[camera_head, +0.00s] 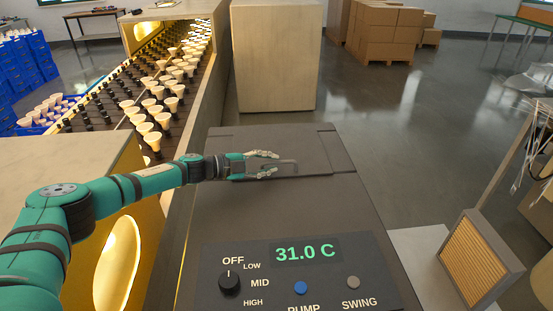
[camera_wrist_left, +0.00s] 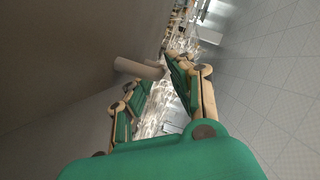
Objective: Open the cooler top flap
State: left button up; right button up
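The cooler (camera_head: 300,215) is a dark grey box with a control panel on its near side. Its top flap (camera_head: 312,145) lies flat and shut at the far end of the top. A thin grey handle bar (camera_head: 287,161) stands on the flap. My left gripper (camera_head: 276,163) is open at the bar, its fingers apart near the bar's left end. In the left wrist view the bar (camera_wrist_left: 138,68) shows as a grey cylinder near the open fingertips (camera_wrist_left: 160,72). I cannot tell whether the fingers touch it. My right gripper is out of view.
The control panel reads 31.0 C and has a knob (camera_head: 229,282) and a blue button (camera_head: 300,288). A bulb rack (camera_head: 150,110) runs along the left. A pale cabinet (camera_head: 277,60) stands behind the cooler. A filter panel (camera_head: 482,260) stands at the right.

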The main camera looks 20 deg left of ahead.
pick_arm(q)
jog(key=shift+x, duration=1.4)
jog(key=shift+a, duration=0.1)
jog(key=shift+c, duration=0.3)
grip_shut()
